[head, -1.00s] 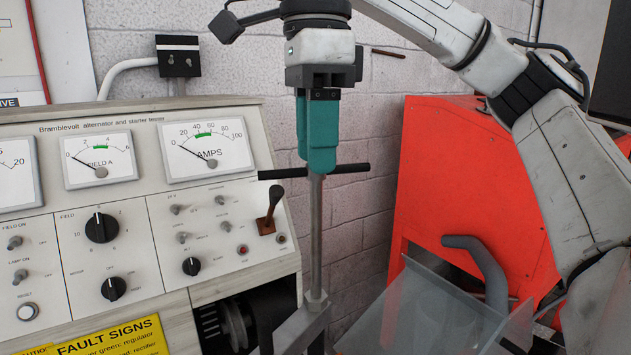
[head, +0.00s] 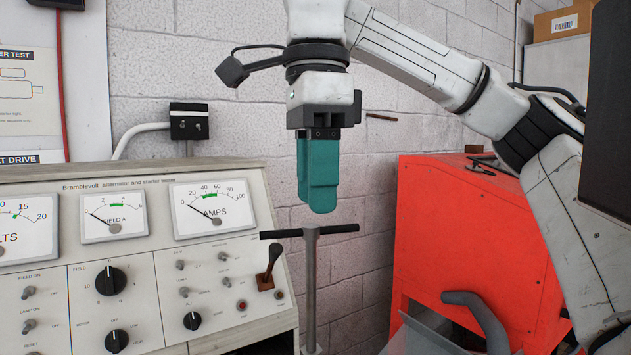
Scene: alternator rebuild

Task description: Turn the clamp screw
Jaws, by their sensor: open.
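The clamp screw (head: 310,285) is an upright grey metal rod with a black T-bar handle (head: 337,229) across its top. It stands just right of the tester panel in the head view, and its lower end runs out of the picture. My gripper (head: 318,208) has teal fingers pointing straight down. Its tips are a little above the T-bar, in line with the rod, with a small gap between. The fingers overlap from this angle, so the space between them is hidden. Nothing shows held in them.
A brick wall is behind.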

